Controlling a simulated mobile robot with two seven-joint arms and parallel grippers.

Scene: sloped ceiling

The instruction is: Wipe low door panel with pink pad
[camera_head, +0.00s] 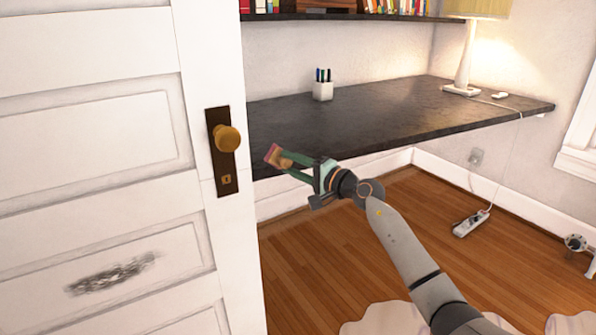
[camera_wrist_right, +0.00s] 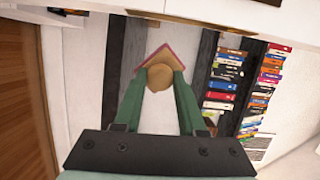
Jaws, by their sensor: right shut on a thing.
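The white panelled door (camera_head: 92,128) fills the left of the head view. A dark grey smudge (camera_head: 112,274) marks its low panel. My right gripper (camera_head: 284,165) is shut on the pink pad (camera_head: 271,154), in front of the dark desk and to the right of the brass door knob (camera_head: 228,138). The pad has a tan, rounded handle between the green fingers. The right wrist view shows the pink pad (camera_wrist_right: 165,56) beyond the fingertips of my right gripper (camera_wrist_right: 159,78). The pad is apart from the door, above and to the right of the smudge. My left gripper is not in view.
A dark desk (camera_head: 400,113) along the wall holds a pen cup (camera_head: 322,88) and a lamp (camera_head: 466,60). A bookshelf (camera_head: 350,16) hangs above. A power strip (camera_head: 470,223) lies on the wooden floor (camera_head: 340,260), and a pale rug (camera_head: 385,320) lies at the bottom.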

